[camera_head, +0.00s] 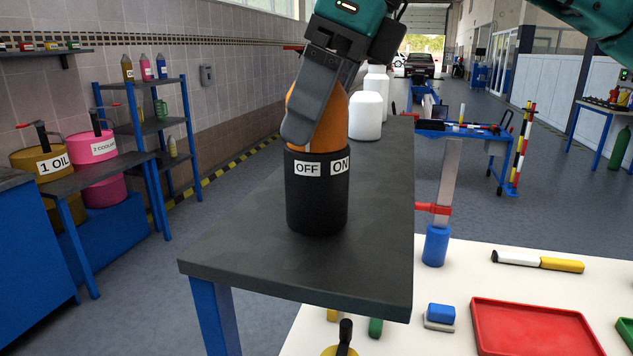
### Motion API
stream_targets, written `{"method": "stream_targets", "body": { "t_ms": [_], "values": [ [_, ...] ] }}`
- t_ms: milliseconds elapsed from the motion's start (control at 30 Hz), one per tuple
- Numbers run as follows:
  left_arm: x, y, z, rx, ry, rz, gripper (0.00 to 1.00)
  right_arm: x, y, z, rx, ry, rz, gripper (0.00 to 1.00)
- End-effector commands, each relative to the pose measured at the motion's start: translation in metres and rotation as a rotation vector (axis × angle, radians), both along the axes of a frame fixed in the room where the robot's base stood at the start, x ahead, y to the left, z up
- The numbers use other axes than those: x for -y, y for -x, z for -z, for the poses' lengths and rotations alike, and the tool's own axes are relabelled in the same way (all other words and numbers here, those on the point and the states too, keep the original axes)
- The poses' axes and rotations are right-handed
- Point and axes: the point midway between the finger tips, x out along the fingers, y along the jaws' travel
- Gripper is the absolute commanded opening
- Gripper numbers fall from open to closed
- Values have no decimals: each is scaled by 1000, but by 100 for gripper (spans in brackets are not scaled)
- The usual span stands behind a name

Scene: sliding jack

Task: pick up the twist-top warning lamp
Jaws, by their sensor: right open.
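The twist-top warning lamp (316,205) stands upright on the dark table, with a black base marked OFF and ON and an orange dome top. My right gripper (318,108) is at the dome from above. It is open, with one dark finger in front of the orange top, covering much of it; the other finger is hidden. I cannot tell whether the finger touches the dome. My left gripper is not in view.
White bottles (366,115) stand close behind the lamp on the dark table (240,240). A white table at the lower right holds a red tray (535,328), a blue block (440,313) and a blue-based post (436,245). The dark table's front is clear.

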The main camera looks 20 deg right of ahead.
Motion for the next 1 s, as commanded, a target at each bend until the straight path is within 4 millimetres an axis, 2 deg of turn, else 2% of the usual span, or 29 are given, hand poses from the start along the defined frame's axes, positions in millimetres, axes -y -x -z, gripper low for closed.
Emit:
{"method": "stream_targets", "body": {
  "t_ms": [100,333,1000],
  "values": [
    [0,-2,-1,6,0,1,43,-2,-2,7,0,-1,1,94],
    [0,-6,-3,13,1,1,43,-2,-2,7,0,-1,1,92],
    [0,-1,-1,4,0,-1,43,-2,-2,7,0,-1,1,28]
  ]
}}
